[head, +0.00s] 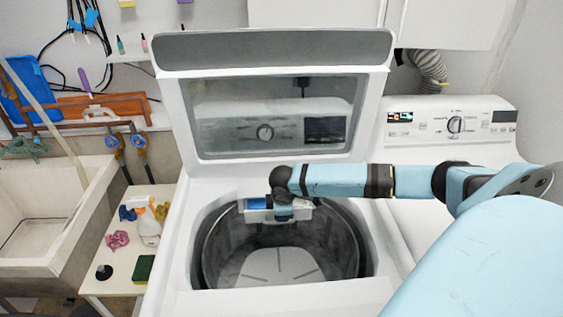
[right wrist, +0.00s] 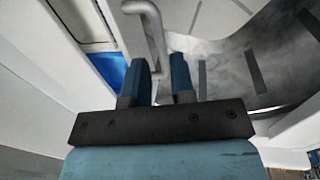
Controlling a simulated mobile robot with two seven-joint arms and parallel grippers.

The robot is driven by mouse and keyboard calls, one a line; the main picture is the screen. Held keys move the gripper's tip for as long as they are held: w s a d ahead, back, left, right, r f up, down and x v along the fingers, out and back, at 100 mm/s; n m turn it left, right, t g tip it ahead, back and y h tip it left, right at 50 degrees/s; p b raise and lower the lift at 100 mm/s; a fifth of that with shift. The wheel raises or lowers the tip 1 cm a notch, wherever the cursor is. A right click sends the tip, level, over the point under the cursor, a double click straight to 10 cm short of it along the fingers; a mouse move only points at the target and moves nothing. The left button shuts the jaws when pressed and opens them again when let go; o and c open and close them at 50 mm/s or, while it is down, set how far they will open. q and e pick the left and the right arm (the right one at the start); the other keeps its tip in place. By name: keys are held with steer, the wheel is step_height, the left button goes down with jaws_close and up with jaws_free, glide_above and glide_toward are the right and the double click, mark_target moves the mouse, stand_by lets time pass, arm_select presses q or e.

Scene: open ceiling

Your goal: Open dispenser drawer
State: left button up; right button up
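The washer's dispenser drawer (head: 258,215) is a small white unit with a blue part, at the back rim of the tub opening. My right arm reaches in from the right, and its gripper (head: 283,212) is at the drawer, largely hidden by the wrist in the head view. In the right wrist view the two blue fingers of my right gripper (right wrist: 160,75) stand close on either side of a grey bar handle (right wrist: 157,40) and appear closed on it. The drawer's blue part (right wrist: 108,68) shows to the left there. My left gripper is not in view.
The washer's lid (head: 270,50) stands open, and the tub (head: 275,265) below is empty. A second machine (head: 460,130) is at the right.

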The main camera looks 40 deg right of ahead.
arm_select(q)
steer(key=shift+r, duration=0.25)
arm_select(e)
steer(key=shift+w+d+f, duration=0.1)
steer(key=shift+w+f, duration=0.05)
steer(key=shift+f, duration=0.8)
steer(key=shift+w+d+f, duration=0.1)
steer(key=shift+w+f, duration=0.05)
steer(key=shift+f, duration=0.8)
jaws_close()
